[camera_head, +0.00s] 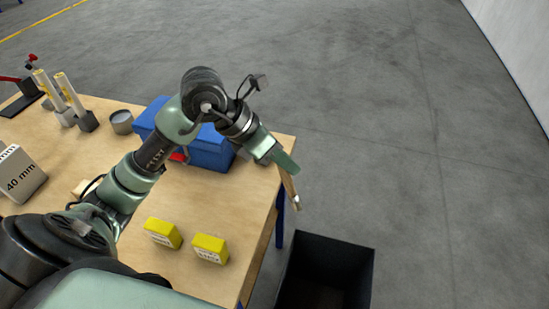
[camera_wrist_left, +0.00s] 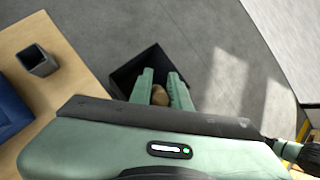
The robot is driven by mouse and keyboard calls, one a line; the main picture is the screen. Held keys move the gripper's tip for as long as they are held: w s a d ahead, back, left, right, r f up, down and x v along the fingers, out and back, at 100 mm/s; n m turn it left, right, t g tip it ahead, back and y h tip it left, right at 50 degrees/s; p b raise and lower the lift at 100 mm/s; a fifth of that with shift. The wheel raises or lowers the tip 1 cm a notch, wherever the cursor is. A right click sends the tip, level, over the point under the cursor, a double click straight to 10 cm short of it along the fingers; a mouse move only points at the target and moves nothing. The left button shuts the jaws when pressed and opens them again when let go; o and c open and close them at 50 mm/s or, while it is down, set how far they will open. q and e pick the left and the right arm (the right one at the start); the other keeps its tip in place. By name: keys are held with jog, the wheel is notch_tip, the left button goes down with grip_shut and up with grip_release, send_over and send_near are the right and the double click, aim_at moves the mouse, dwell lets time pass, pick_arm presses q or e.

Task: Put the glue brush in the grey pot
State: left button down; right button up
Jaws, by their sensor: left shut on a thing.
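My left gripper (camera_head: 284,166) is past the table's right edge, above the floor. It is shut on the glue brush (camera_head: 293,193), whose brown, slender part points down below the fingers. In the left wrist view a rounded brown part of the brush (camera_wrist_left: 160,96) shows between the fingers. My right gripper is out of view.
The blue box (camera_head: 211,151) sits at the table's back right. Two yellow blocks (camera_head: 210,248) are near the front. Pale cylinders in grey holders (camera_head: 88,121) stand at the back left. A black open bin (camera_head: 325,262) is on the floor right of the table (camera_head: 190,198).

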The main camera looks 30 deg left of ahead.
pick_arm(q)
jog(key=w+a+r+n+y+b, duration=0.25)
jog(key=w+a, duration=0.55)
jog(key=w, duration=0.6)
jog(key=w+a+r+n+y+b, duration=0.2)
jog(key=w+a+r+y, duration=0.15)
jog(key=a+r, duration=0.5)
notch_tip(320, 180, down, 20)
jog(key=p, duration=0.3)
jog(key=shift+h, duration=0.4)
jog(key=c, duration=1.3)
grip_release()
jog(key=shift+w+r, duration=0.1)
jog(key=shift+c, duration=0.2)
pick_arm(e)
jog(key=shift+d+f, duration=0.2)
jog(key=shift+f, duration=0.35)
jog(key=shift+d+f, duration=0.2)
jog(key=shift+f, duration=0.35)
pick_arm(q)
jog(key=b+v, duration=0.2)
jog(key=v, duration=1)
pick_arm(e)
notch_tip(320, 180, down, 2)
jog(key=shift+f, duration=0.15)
